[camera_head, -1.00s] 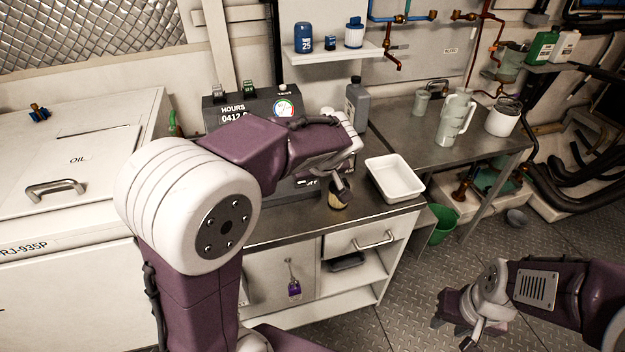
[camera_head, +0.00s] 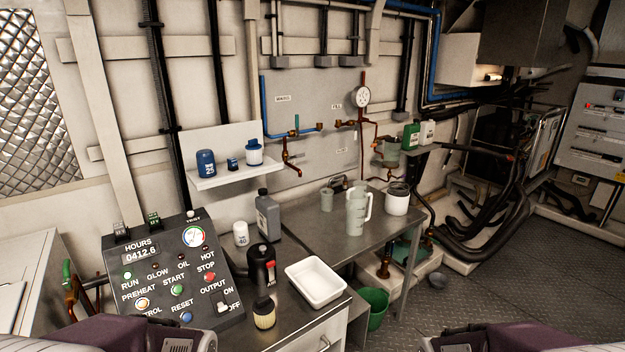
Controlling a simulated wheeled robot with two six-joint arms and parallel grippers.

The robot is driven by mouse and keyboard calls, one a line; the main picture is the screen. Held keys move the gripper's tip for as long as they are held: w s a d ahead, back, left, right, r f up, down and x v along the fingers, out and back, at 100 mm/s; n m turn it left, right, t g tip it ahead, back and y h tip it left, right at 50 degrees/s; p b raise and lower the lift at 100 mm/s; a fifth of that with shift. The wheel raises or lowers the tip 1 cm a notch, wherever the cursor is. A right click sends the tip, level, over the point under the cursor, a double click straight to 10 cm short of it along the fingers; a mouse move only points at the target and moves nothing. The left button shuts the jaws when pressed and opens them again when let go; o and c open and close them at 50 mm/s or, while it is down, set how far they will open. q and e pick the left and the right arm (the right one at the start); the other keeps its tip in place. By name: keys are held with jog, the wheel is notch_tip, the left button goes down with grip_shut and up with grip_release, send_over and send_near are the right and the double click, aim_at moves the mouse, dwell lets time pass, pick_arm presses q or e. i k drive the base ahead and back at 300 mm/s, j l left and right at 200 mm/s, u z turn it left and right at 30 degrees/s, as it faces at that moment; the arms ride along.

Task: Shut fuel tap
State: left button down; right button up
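Several valves show, and I cannot tell for sure which one is the fuel tap. Left of the control panel, a pipe fitting with an upright green handle (camera_head: 67,270) stands on reddish pipework (camera_head: 75,293), partly hidden by the panel. On the back wall there is a brass valve with a blue handle (camera_head: 297,122) on a copper and blue pipe.
The control panel (camera_head: 165,262) stands at the left of the bench. A black flask (camera_head: 262,265), filter (camera_head: 264,313), white tray (camera_head: 316,281) and grey bottle (camera_head: 267,216) stand beside it. A metal table (camera_head: 318,229) holds jugs. Floor (camera_head: 500,280) at right is clear.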

aim_at(66, 281)
jog(key=u, duration=1.7)
